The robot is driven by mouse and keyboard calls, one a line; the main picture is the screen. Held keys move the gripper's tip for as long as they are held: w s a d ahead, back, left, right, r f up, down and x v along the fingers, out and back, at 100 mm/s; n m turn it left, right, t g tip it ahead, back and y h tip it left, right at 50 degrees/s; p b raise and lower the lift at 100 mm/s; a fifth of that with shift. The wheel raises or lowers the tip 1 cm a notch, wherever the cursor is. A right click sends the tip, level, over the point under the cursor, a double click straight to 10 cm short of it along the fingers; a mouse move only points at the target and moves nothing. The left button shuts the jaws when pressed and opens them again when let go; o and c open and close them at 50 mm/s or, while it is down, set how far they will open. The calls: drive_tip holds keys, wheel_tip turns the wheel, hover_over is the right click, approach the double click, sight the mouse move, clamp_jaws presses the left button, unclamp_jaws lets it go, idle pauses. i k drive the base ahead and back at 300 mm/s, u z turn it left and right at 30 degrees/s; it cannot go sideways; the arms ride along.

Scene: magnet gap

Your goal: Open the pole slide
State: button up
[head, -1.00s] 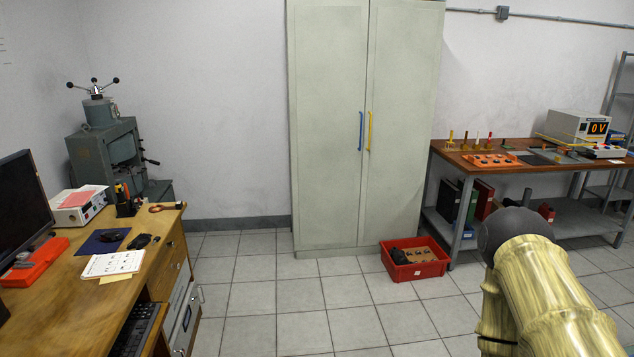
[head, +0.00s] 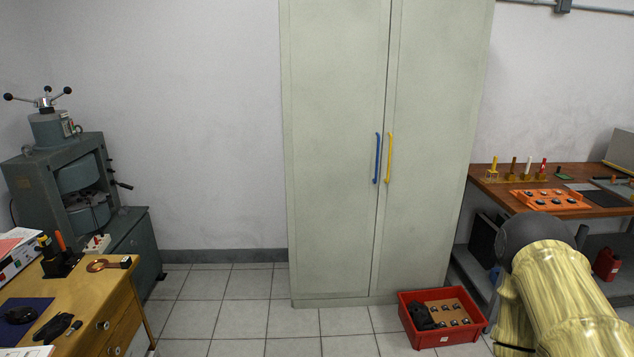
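A grey-green machine (head: 68,180) with two round drum-shaped parts, one above the other, stands at the far left by the wall. It looks like the magnet. A three-armed handle with dark knobs (head: 44,97) sits on its top. Small dark-knobbed levers (head: 120,185) stick out from its right side. I cannot tell which part is the pole slide, or how it is set. Part of my own arm fills the lower right corner. My gripper is not in view.
A wooden desk (head: 100,290) stands in front of the machine, lower left. A tall pale cabinet (head: 335,150) stands ahead, with a red crate (head: 408,325) on the floor beside it. A workbench (head: 485,187) is at the right. Tiled floor (head: 240,310) between desk and cabinet is clear.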

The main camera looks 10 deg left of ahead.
sight(96, 198)
drive_tip(key=u, duration=0.2)
drive_tip(key=i, duration=1.65)
drive_tip(key=u, duration=1.05)
drive_tip(key=i, duration=1.8)
drive_tip(key=u, duration=1)
drive_tip(key=i, duration=0.5)
drive_tip(key=u, duration=0.05)
